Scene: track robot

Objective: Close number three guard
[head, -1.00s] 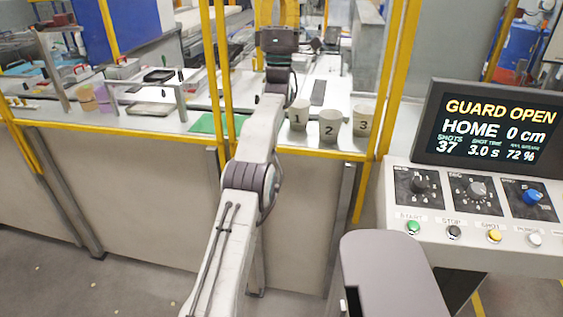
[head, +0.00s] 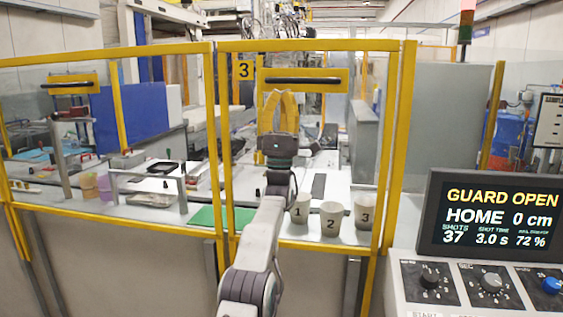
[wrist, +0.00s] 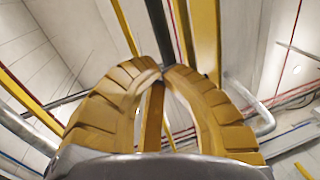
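Guard number three is a see-through panel in a yellow frame (head: 312,45), with a "3" sign (head: 243,70) at its upper left. A black handle (head: 303,81) runs level across a yellow plate near its top. The control screen (head: 497,215) reads GUARD OPEN. My gripper (head: 281,93) points up, its yellow fingertips just below the handle's left part in the head view. In the wrist view my gripper (wrist: 162,67) has its fingertips together, with a dark bar beyond them. I see nothing held. I cannot tell whether the tips touch the handle.
Three numbered cups (head: 331,219) stand on the bench beside my arm. A green mat (head: 220,217) lies to the left. Another yellow guard with a handle (head: 68,85) stands at far left. The control panel (head: 488,284) is at the right front.

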